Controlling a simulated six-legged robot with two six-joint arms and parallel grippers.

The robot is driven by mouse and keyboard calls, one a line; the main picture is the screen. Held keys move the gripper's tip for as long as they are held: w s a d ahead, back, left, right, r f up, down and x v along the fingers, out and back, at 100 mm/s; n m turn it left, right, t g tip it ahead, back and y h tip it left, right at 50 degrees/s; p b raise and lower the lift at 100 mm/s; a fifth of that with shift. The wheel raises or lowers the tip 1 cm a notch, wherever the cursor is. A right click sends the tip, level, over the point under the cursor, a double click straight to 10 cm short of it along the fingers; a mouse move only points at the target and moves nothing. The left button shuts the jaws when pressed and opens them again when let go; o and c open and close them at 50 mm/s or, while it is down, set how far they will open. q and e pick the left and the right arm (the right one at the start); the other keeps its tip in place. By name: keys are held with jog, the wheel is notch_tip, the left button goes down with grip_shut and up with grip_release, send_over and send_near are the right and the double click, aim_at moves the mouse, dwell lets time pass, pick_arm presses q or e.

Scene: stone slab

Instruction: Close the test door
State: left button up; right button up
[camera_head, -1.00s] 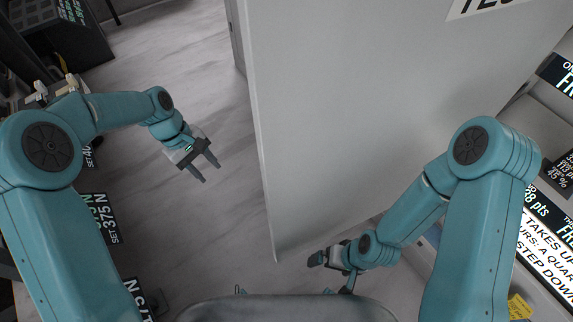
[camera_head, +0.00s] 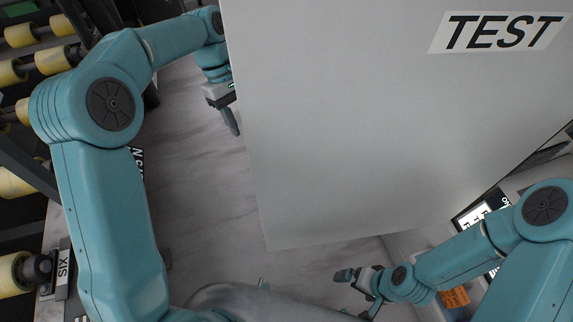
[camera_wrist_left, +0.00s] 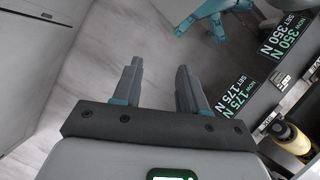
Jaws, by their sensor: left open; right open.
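The test door (camera_head: 340,150) is a large plain grey-white panel with a "TEST" sign (camera_head: 500,32). It stands ajar in the middle of the head view, with bare floor along its left and lower edges. My left gripper (camera_head: 234,122) is at the door's left edge, partly hidden by the panel; I cannot tell if it touches. In the left wrist view my left gripper (camera_wrist_left: 160,85) is open with nothing between its fingers. My right gripper (camera_head: 354,290) is open and empty, low in front of the door's bottom edge.
Yellow rollers (camera_head: 50,60) on a dark rack line the left side. Display panels (camera_head: 480,215) stand at the right behind my right arm. Grey floor (camera_head: 190,180) is clear between the rack and the door. Force signs (camera_wrist_left: 235,95) show in the left wrist view.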

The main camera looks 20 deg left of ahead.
pick_arm(q)
jog(key=s+d+f, duration=0.1)
jog(key=s+d, duration=0.1)
jog(key=d, duration=0.1)
jog(key=s+d+f+p, duration=0.1)
jog(key=s+d+f, duration=0.1)
jog(key=d, duration=0.2)
jog(key=s+d+f+p, duration=0.1)
jog(key=s+d, duration=0.1)
jog(key=d, duration=0.2)
jog(key=shift+s+f, duration=0.25)
jog(key=shift+s, duration=0.15)
jog(key=shift+c, duration=0.9)
grip_shut()
